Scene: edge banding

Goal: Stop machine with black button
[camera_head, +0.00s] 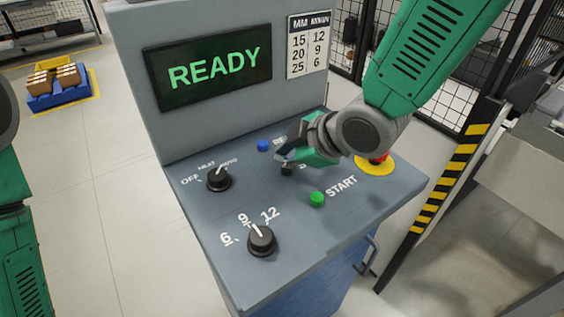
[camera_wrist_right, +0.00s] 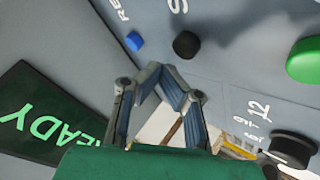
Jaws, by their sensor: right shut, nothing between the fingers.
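The black stop button (camera_head: 287,169) sits on the sloped grey control panel (camera_head: 200,240), between the blue button and the green START button. My right gripper (camera_head: 284,156) reaches in from the upper right and hangs just over it, partly hiding it and its label. In the right wrist view the black button (camera_wrist_right: 186,45) shows whole, a little beyond the fingertips of the right gripper (camera_wrist_right: 164,72). The fingers are together and hold nothing. They look apart from the button. My left gripper is out of view.
The display (camera_head: 208,71) reads READY. Also on the panel are a blue button (camera_head: 263,145), a green START button (camera_head: 316,199), two black knobs (camera_head: 219,179) (camera_head: 261,240), and a red emergency button on a yellow base (camera_head: 376,168), partly behind my right arm.

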